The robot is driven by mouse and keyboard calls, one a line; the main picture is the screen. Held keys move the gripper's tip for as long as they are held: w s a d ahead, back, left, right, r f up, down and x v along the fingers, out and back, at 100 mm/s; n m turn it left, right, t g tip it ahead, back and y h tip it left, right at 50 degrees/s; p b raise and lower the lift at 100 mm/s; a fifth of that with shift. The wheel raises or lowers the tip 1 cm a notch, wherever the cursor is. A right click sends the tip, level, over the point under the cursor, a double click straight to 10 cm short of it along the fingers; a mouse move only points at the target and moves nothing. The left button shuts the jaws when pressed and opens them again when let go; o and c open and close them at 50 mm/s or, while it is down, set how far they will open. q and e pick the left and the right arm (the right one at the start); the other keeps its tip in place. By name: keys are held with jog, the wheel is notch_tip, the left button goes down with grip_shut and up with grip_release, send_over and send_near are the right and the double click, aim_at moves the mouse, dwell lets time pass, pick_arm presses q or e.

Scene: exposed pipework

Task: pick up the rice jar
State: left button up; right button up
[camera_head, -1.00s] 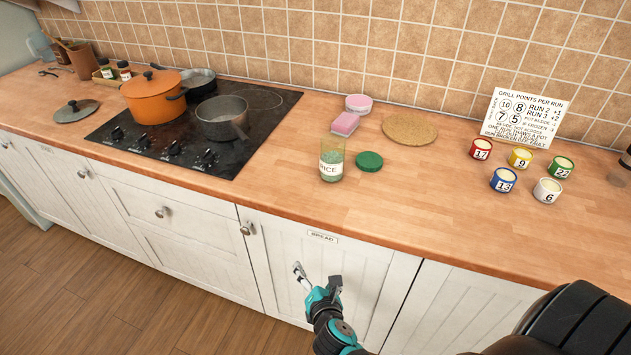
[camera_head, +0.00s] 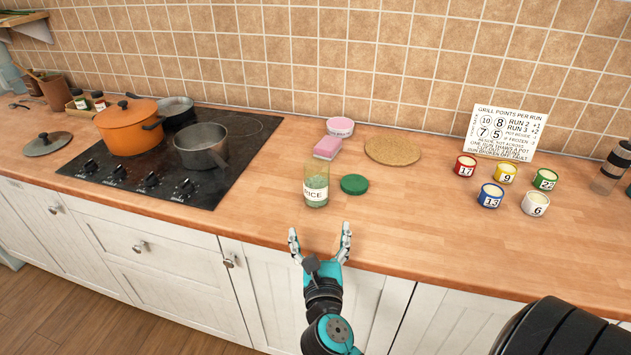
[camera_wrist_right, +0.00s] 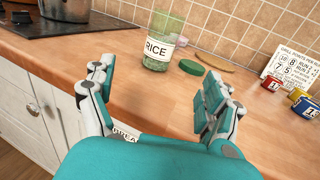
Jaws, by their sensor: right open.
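The rice jar (camera_head: 316,187) is a clear upright jar with a white RICE label and pale green contents. It stands open on the wooden counter, with a green lid (camera_head: 354,184) lying beside it on the right. My right gripper (camera_head: 320,240) is open and empty at the counter's front edge, short of the jar, fingers pointing toward it. In the right wrist view the jar (camera_wrist_right: 163,42) stands ahead, between the directions of the two spread fingers, apart from them. My left gripper is not in view.
A black hob (camera_head: 110,178) with an orange pot (camera_head: 130,127) and a grey saucepan (camera_head: 201,147) is to the left. A pink sponge (camera_head: 328,147) and a cork mat (camera_head: 393,151) lie behind the jar. Several numbered tins (camera_head: 491,196) stand right. The counter before the jar is clear.

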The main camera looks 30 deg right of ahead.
aim_at(316, 191)
jog(key=x, duration=0.2)
jog(key=shift+w+d+r+p, duration=0.15)
jog(key=shift+w+r+p, duration=0.15)
jog(key=shift+p, duration=0.1)
jog(key=p+x, duration=0.1)
jog(key=x, duration=0.7)
jog(key=shift+f, duration=0.1)
jog(key=shift+x, duration=0.8)
jog(key=x, duration=0.4)
jog(key=shift+w+d+p, duration=0.25)
jog(key=shift+d+p, duration=0.05)
jog(key=shift+p, duration=0.1)
jog(key=shift+s, duration=0.1)
jog(key=shift+c, duration=1)
jog(key=c, duration=1.1)
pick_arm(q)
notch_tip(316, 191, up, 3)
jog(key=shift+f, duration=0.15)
pick_arm(e)
jog(key=shift+c, duration=1.3)
